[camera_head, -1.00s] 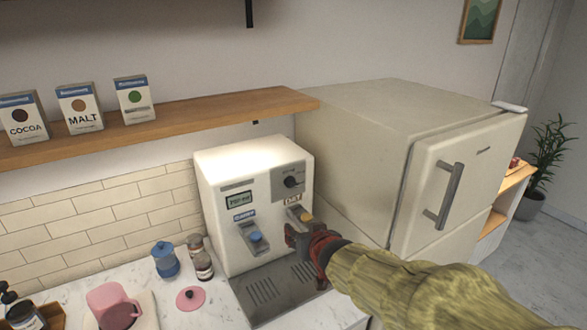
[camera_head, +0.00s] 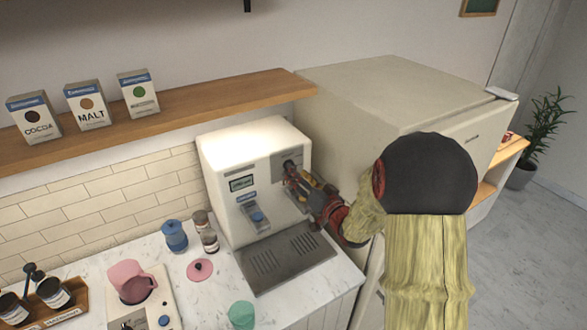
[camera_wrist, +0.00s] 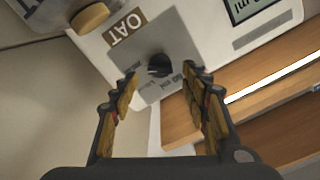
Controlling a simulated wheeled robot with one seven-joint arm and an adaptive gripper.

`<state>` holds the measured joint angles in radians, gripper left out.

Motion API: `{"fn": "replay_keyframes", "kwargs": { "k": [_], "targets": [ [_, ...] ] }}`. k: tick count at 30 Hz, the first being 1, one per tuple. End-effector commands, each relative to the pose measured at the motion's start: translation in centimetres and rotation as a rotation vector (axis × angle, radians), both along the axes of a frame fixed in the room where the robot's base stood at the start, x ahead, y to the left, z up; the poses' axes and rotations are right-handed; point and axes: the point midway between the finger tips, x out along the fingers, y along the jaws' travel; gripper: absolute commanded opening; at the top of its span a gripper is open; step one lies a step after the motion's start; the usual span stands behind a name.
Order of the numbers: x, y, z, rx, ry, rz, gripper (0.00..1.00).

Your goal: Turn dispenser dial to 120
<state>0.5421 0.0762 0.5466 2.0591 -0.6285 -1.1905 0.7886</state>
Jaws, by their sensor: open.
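The white dispenser (camera_head: 222,165) stands on the counter against the tiled wall. Its black dial (camera_wrist: 158,66) sits on a grey plate (camera_wrist: 180,45) and shows between my fingers in the wrist view; in the head view the dial (camera_head: 289,165) is partly hidden by my gripper. My gripper (camera_wrist: 157,100) is open, with one finger on each side of the dial's line and the fingertips apart from it. In the head view my gripper (camera_head: 298,182) is at the dispenser's right front. The OAT label (camera_wrist: 126,28) is beside the plate.
A fridge (camera_head: 365,100) stands to the right.

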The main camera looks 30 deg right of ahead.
Motion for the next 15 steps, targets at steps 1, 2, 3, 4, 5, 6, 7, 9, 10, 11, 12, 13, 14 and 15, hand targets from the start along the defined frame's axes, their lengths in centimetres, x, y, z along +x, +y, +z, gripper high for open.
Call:
{"fn": "replay_keyframes", "kwargs": {
  "k": [1,2,3,4,5,6,7,9,10,11,12,13,14,15],
  "targets": [
    [0.8,0.1,0.0,-0.001,0.000,0.001,0.46],
    [1.3,0.1,0.0,0.000,0.000,0.001,0.46],
    [1.8,0.1,0.0,0.000,0.000,0.001,0.46],
    [2.1,0.1,0.0,0.000,0.000,0.001,0.46],
    [2.5,0.1,0.0,-0.001,-0.001,0.001,0.46],
    [2.8,0.1,0.0,-0.001,0.001,0.001,0.46],
    [3.0,0.1,0.0,-0.001,0.001,0.000,0.46],
    [3.4,0.1,0.0,-0.001,0.001,0.000,0.46],
    [3.5,0.1,0.0,-0.001,0.000,-0.001,0.46],
    [3.6,0.1,0.0,-0.001,0.000,-0.001,0.46],
    [3.7,0.1,0.1,-0.001,0.000,-0.001,0.46],
    [3.7,0.1,0.1,-0.001,0.000,-0.001,0.46],
    [3.7,0.1,0.1,-0.001,0.000,-0.002,0.46],
    [3.7,0.1,0.1,-0.001,0.000,-0.002,0.46]
  ]
}}
